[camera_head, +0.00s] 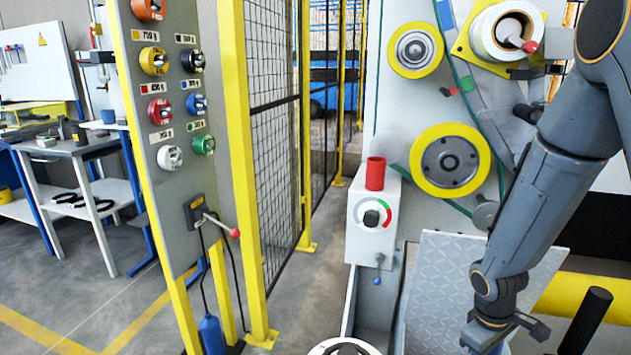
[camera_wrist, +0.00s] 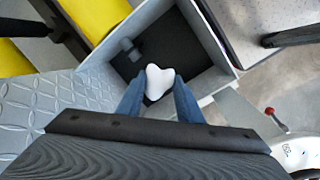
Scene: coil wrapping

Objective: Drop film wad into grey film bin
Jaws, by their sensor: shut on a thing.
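In the wrist view, my gripper (camera_wrist: 156,92) is shut on a white film wad (camera_wrist: 159,80), which sits between the two blue-grey fingertips. Beyond and below it is the open grey film bin (camera_wrist: 218,45), with light grey walls and a dark inside. The wad appears over the bin's opening; I cannot tell its height above the floor of the bin. In the head view, my gripper (camera_head: 497,333) is at the bottom edge, partly cut off, in front of the tread plate. The wad and the bin cannot be made out there.
A grey tread plate (camera_head: 440,285) slopes beside my gripper. A small dark piece (camera_wrist: 130,49) lies inside the bin. A yellow bar (camera_head: 580,295) and a black post (camera_head: 590,318) stand at right. A control box (camera_head: 370,225) with a red cylinder (camera_head: 376,173) is at centre.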

